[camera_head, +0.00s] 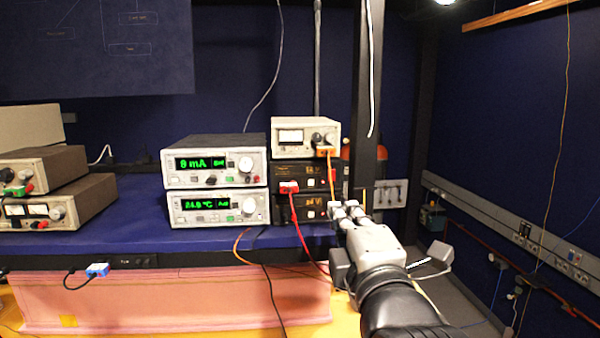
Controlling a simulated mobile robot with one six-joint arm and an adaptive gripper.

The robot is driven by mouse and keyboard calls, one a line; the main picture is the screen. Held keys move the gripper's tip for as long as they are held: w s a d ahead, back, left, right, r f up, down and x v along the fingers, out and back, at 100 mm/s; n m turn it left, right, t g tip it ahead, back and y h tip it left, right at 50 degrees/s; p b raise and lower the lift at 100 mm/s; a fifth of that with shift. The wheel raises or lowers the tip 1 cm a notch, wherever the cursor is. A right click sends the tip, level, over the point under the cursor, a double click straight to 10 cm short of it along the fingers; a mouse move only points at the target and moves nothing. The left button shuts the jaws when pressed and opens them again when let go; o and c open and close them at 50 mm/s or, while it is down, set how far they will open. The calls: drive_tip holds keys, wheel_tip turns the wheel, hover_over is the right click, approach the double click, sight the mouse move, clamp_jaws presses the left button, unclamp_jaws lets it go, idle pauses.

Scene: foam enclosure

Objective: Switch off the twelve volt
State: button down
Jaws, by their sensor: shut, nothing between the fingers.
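Two black power units are stacked at the right end of the blue bench. The upper black unit (312,170) has a red plug at its front left and a small orange marking. The lower black unit (311,214) carries pale lettering ending in "V"; I cannot read the number surely. I cannot tell which one is the twelve volt, nor the state of its switch. My gripper (347,211) is shut and empty, just right of the lower black unit's front. Its fingers overlap that unit's right edge in the picture; contact cannot be told.
A white meter box (287,128) with an orange plug tops the stack. Two grey instruments with green displays (214,163) stand left of it. Orange and red cables (304,236) hang in front. A dark post (366,150) rises behind my gripper.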

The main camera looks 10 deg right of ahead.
sight(325, 171)
drive_tip(key=shift+s, duration=0.1)
drive_tip(key=w+p, duration=0.1)
drive_tip(key=w, duration=0.3)
drive_tip(key=w+r+p, duration=0.1)
drive_tip(key=w, duration=0.4)
drive_tip(key=w+p, duration=0.2)
drive_tip(key=w, duration=0.3)
drive_tip(key=shift+r, duration=0.3)
drive_tip(key=shift+w+b, duration=0.25)
drive_tip(key=shift+b, duration=0.55)
drive_tip(key=shift+r, duration=0.2)
drive_tip(key=shift+d, duration=0.1)
